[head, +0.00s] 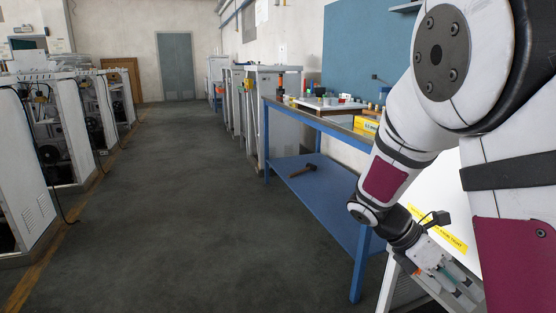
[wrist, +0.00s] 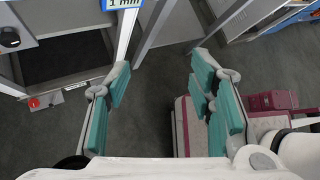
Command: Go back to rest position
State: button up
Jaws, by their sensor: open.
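My gripper (head: 447,275) hangs at the lower right of the head view, at the end of my white arm, in front of a white cabinet-like unit (head: 455,190) with a yellow label. In the wrist view my gripper (wrist: 160,95) has its teal-padded fingers spread wide apart. Nothing is between them but dark floor and a pale metal frame leg. The gripper is open and empty. My arm hides much of the right side of the head view.
A blue workbench (head: 318,124) with small items on top stands beside my arm; a hammer (head: 301,171) lies on its lower shelf. Several white machines (head: 75,130) line the left side. The grey floor aisle (head: 190,190) between is clear. A red knob (wrist: 34,103) shows in the wrist view.

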jog(key=s+a+r+m+t+y, duration=0.1)
jog(key=s+a+r+m+y, duration=0.2)
jog(key=s+a+m, duration=0.45)
jog(key=s+a+r+m+t+y, duration=0.25)
jog(key=s+r+m, duration=0.2)
jog(key=s, duration=0.55)
jog(key=s+a+r+m+t+y, duration=0.1)
jog(key=s+a+r+m+y, duration=0.1)
jog(key=s+a+m+y, duration=0.4)
notch_tip(320, 180, up, 26)
jog(key=s+d+m+t+h+p, duration=0.1)
jog(key=s+t+h+p, duration=0.1)
jog(key=p, duration=2.3)
jog(key=shift+d+r+t, duration=0.15)
jog(key=shift+t, duration=0.4)
